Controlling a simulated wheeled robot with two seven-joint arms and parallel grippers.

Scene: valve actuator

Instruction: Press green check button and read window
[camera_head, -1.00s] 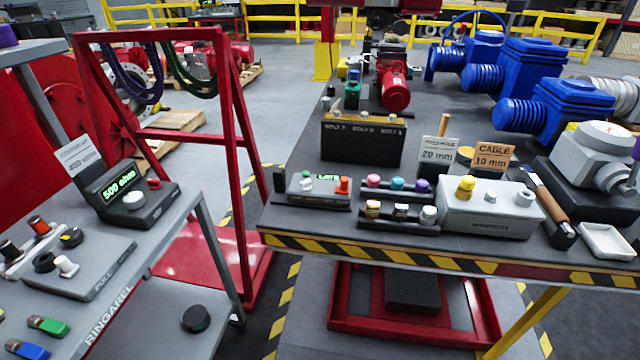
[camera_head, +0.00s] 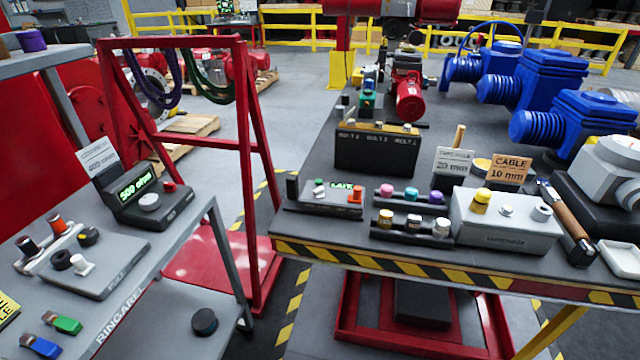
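A low grey device (camera_head: 332,203) sits at the near left corner of the right-hand table. It has a small green button (camera_head: 319,184), a white knob beneath it and an orange-red knob (camera_head: 356,195). A small green-lit window (camera_head: 342,186) shows behind them; its text is partly hidden and too small to read surely. On the left cart, a dark meter (camera_head: 150,203) has a green-lit window (camera_head: 135,188) that appears to read "500 ohms", with a white knob and a red button. Neither of my grippers is in view.
The right-hand table (camera_head: 420,262) has a striped front edge and also holds a grey box (camera_head: 505,225), small coloured-cap bottles and blue actuators (camera_head: 575,120). The left cart (camera_head: 175,262) carries switches and connectors. A red frame (camera_head: 262,150) stands between them.

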